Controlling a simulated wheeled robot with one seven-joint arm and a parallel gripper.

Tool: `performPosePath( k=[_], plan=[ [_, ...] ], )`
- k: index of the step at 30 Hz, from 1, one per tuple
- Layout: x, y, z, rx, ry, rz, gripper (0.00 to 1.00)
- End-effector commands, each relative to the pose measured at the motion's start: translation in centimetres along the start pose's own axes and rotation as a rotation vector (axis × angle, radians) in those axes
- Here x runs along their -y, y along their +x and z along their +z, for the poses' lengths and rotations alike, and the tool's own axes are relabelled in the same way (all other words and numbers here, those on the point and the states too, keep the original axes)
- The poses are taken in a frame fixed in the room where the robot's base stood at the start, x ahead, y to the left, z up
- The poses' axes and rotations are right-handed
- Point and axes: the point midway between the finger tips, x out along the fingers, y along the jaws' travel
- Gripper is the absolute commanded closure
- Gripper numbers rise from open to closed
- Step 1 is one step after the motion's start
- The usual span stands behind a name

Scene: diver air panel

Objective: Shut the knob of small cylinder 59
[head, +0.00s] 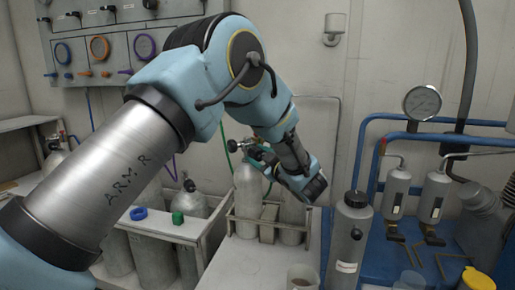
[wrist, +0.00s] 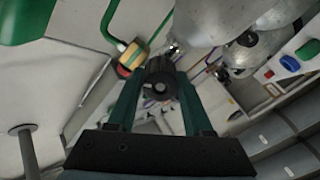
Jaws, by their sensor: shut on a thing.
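My gripper (head: 258,153) reaches down and left to the valve at the top of a small grey cylinder (head: 247,192) in the head view. This cylinder stands upright in a metal rack; I cannot read a number on it. In the wrist view my gripper (wrist: 160,78) has its two dark green fingers on either side of a round black knob (wrist: 161,88), shut on it. The knob is largely hidden in the head view. A red and yellow fitting with a green hose (wrist: 131,57) lies just left of the knob in the wrist view.
A second cylinder (head: 291,217) stands right of it in the same rack. More cylinders (head: 190,203) stand to the left. A grey bottle (head: 350,230) and blue pipework (head: 362,160) with a gauge (head: 422,102) are at right.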

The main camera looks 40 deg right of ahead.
Motion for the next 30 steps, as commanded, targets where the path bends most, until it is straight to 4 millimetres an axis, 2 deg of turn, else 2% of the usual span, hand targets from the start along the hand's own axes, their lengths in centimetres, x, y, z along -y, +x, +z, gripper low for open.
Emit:
performPosePath(
  k=[6,15,30],
  plan=[
    [-0.26,-0.05,-0.17,0.001,0.193,0.001,1.0],
    [-0.16,-0.04,-0.03,0.0,0.388,0.001,1.0],
    [-0.05,-0.03,0.13,-0.002,0.489,0.0,1.0]
  ],
)
